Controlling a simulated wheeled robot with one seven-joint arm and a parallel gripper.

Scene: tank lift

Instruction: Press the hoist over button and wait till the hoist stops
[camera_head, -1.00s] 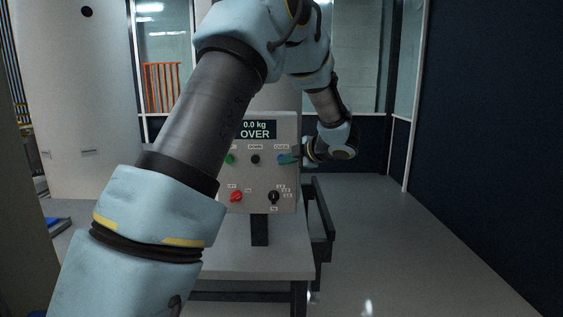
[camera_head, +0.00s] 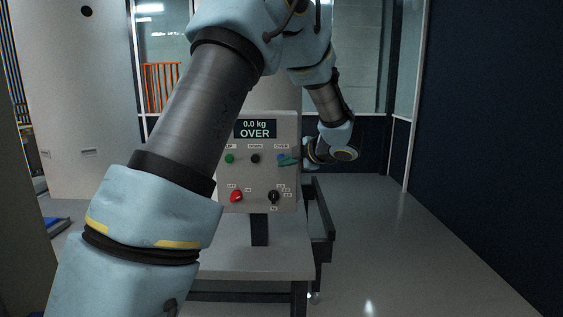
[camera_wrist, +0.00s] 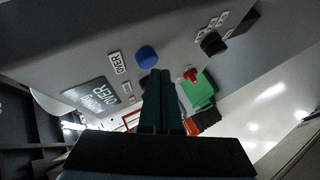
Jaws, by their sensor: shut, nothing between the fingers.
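The grey control box (camera_head: 262,180) faces me, and its display (camera_head: 255,129) reads "0.0 kg" and "OVER". The blue button (camera_head: 281,156) sits at the right end of the upper row, under a small label. In the wrist view the blue button (camera_wrist: 147,57) is in plain sight beside an "OVER" label (camera_wrist: 117,63). My gripper (camera_wrist: 160,74) is shut and empty, its fingertips close to the blue button and slightly to one side.
A green button (camera_head: 230,158) and a black button (camera_head: 255,158) share the upper row. A red knob (camera_head: 236,196) and a black knob (camera_head: 274,196) are below. A table (camera_head: 262,262) stands under the box. The floor at the right is clear.

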